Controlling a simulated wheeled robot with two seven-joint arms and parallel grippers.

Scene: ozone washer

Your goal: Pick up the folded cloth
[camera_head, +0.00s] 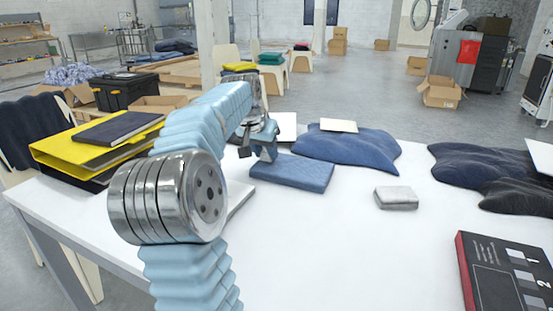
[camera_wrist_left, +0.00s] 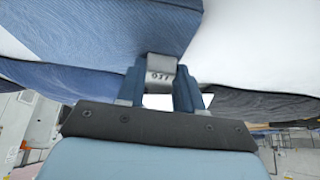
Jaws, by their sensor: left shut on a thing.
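The folded cloth (camera_head: 292,174) is a flat blue rectangle over the white table (camera_head: 330,235), near its middle. My left gripper (camera_head: 266,153) is at the far left edge of the cloth, shut on it. In the left wrist view, blue fabric (camera_wrist_left: 110,25) fills the upper left beyond the gripper (camera_wrist_left: 160,84). A small grey piece marked with digits (camera_wrist_left: 160,70) shows between the fingers; I cannot tell what it belongs to. I cannot tell whether the cloth is clear of the table. My right gripper is not in view.
A rumpled blue cloth (camera_head: 350,148) lies behind, dark cloths (camera_head: 475,165) at right. A small grey folded piece (camera_head: 396,198) and a dark red-edged book (camera_head: 505,275) are on the right. A yellow binder (camera_head: 60,152) with a notebook (camera_head: 118,128) is at left. The front middle is clear.

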